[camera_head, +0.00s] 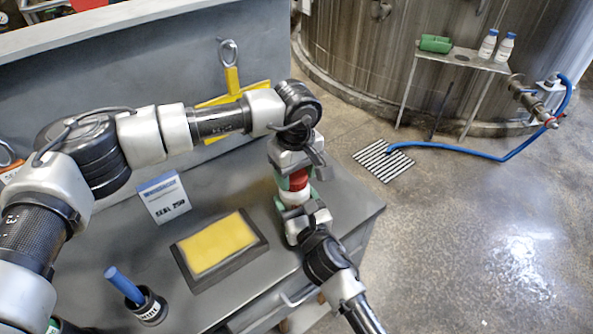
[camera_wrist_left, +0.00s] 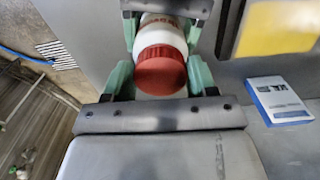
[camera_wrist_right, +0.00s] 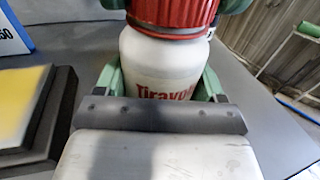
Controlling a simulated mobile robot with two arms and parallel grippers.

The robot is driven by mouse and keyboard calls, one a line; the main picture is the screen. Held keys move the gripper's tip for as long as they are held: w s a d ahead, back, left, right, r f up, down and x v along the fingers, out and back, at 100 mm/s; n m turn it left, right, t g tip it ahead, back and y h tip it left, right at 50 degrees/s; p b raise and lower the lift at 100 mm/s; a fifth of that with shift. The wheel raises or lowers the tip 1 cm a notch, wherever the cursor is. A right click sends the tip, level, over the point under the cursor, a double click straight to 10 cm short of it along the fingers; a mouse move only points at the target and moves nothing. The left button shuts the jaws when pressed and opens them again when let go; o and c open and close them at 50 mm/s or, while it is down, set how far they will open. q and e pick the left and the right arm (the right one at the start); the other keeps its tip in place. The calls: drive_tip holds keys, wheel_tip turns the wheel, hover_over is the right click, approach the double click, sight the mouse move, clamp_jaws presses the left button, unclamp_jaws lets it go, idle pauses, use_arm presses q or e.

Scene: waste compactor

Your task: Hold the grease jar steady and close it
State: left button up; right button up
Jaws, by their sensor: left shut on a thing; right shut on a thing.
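The grease jar (camera_wrist_right: 165,68) is white with red lettering and stands upright near the right edge of the grey bench. Its red lid (camera_wrist_left: 160,70) sits on top of the jar's mouth; I cannot tell how tight it is. My left gripper (camera_head: 293,172) comes from above and is shut on the red lid; its green fingers show on both sides of it in the left wrist view. My right gripper (camera_head: 296,208) comes from the front and is shut on the white jar body, with green fingers on both sides in the right wrist view.
A yellow pad in a dark frame (camera_head: 220,246) lies left of the jar. A blue and white box (camera_head: 164,197) stands behind it. A dark cup with a blue handle (camera_head: 150,309) is at the front left. The bench edge (camera_head: 375,210) is close on the right.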

use_arm(q)
drive_tip(key=m, duration=0.4)
drive_tip(key=shift+a+m, duration=0.1)
drive_tip(key=shift+m, duration=0.2)
drive_tip(key=m, duration=0.6)
drive_tip(key=shift+a, duration=0.15)
drive_tip(key=o, duration=1)
wheel_tip(320, 180, up, 12)
use_arm(e)
drive_tip(key=o, duration=1.8)
drive_tip(key=shift+s, duration=0.1)
